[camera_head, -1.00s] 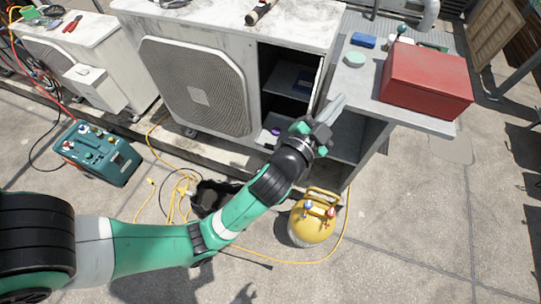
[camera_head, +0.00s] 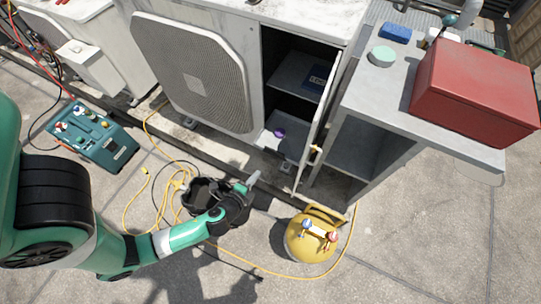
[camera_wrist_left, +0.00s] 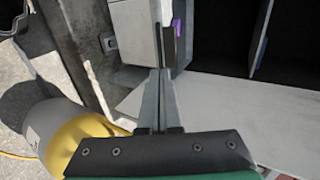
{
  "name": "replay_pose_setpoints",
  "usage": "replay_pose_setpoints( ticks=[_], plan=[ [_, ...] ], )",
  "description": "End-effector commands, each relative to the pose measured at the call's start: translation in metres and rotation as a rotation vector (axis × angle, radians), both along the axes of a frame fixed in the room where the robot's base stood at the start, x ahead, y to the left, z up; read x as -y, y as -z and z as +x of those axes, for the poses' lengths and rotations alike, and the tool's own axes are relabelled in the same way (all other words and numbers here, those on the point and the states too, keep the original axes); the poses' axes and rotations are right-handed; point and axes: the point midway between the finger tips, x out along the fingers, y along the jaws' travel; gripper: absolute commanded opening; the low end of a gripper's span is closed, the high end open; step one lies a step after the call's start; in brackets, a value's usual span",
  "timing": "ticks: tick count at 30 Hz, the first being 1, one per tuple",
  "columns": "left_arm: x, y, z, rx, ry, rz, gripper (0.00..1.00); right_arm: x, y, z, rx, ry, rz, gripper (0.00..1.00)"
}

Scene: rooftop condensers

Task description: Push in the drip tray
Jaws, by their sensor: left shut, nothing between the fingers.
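A pale tray (camera_head: 274,143) with a purple spot on it sits at the bottom of the condenser's open compartment; I take it for the drip tray. In the left wrist view a pale block with a dark slot (camera_wrist_left: 147,30) and a purple part stands just beyond my fingertips; it seems to be the same tray. My left gripper (camera_head: 255,177) is shut and empty, low in front of the condenser, below the tray. In the left wrist view its fingers (camera_wrist_left: 158,75) point at the block; I cannot tell whether they touch. My right gripper is not in view.
The compartment's door (camera_head: 318,140) stands open to the right of the tray. A yellow tank (camera_head: 310,240) stands on the ground close right of my gripper. A black bucket (camera_head: 200,190) and yellow hoses lie behind my gripper. A metal bench (camera_head: 360,100) carries a red toolbox (camera_head: 475,90).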

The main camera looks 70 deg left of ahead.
Motion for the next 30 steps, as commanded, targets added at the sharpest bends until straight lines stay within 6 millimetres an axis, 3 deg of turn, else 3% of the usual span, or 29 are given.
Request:
replay_pose_setpoints(
  ticks=[11,16,30],
  plan=[
    [-0.047,0.044,0.053,0.004,-0.005,0.000,0.00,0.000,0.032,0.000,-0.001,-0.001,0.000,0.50],
    [-0.065,0.041,0.075,0.004,-0.002,0.001,0.00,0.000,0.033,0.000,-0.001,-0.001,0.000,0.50],
    [-0.073,0.041,0.084,0.002,0.000,0.000,0.00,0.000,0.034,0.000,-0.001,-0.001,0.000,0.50]
  ],
)
